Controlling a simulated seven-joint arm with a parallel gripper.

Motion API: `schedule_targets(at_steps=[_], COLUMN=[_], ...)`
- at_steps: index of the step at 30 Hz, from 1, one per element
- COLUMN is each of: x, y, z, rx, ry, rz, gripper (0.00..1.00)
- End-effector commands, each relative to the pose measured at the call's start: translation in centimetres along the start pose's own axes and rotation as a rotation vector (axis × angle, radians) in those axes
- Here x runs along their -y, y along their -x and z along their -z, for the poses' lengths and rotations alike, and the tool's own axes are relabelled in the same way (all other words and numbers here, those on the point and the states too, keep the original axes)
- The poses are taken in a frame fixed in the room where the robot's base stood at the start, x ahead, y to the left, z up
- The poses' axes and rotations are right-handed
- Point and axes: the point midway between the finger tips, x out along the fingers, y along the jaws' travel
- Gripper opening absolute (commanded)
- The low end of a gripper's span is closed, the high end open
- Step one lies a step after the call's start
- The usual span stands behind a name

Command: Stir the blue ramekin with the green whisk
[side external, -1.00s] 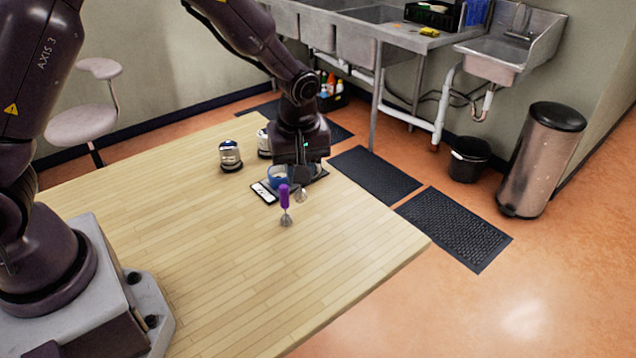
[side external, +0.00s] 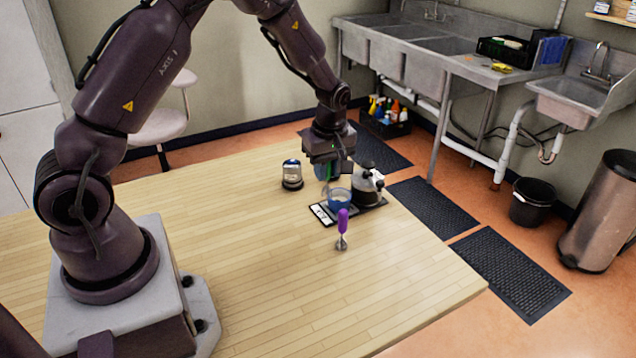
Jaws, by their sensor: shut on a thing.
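The blue ramekin (side external: 339,200) stands near the far right edge of the wooden table, on or against a dark flat device (side external: 322,214) with a white panel. My gripper (side external: 331,170) points down above and slightly left of the ramekin. It is shut on the green whisk (side external: 346,168), of which only a small green part shows at the jaws. The whisk's lower end is too small to make out, so I cannot tell whether it reaches into the ramekin.
A dark pot with metal fittings (side external: 367,188) stands close to the ramekin's right. A black and silver jar (side external: 292,175) stands to its left. The wooden tabletop (side external: 250,260) is clear in front and at left. Sinks line the wall behind.

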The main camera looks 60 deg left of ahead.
Motion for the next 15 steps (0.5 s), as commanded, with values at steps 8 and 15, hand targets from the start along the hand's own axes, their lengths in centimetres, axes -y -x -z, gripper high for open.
schedule_targets(at_steps=[8,15], x=[-4.2,-4.5], y=[-0.2,-0.4], z=[2.4,2.3], rx=[0.0,0.001], ry=[0.043,0.042], rz=[0.002,0.006], gripper=[0.0,0.0])
